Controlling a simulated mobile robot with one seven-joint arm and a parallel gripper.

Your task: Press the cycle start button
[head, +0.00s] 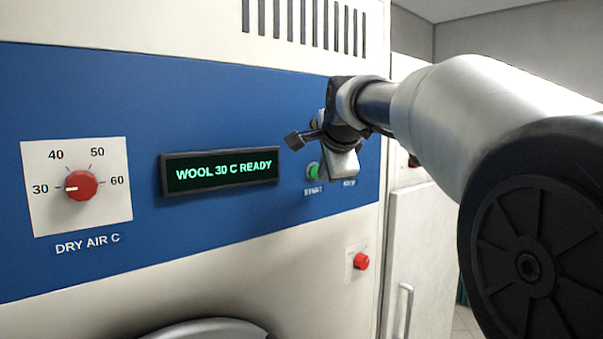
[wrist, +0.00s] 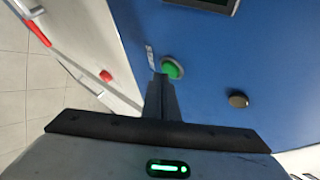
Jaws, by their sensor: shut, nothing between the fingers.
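The green start button (head: 313,171) is on the blue panel, right of the display, above a partly covered START label. In the wrist view the green button (wrist: 173,68) is just beyond my shut, empty fingertips (wrist: 160,80), slightly to their right. In the head view my gripper (head: 338,155) is in front of the panel beside the button and hides the area to its right. I cannot tell whether the fingertips touch the button. The display (head: 222,171) reads WOOL 30 C READY.
A dark round button (wrist: 238,99) is right of the green one in the wrist view. A red button (head: 361,261) is lower on the white front. A dry air dial (head: 80,186) is at the left, pointing at 30. A door rim (head: 215,329) shows below.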

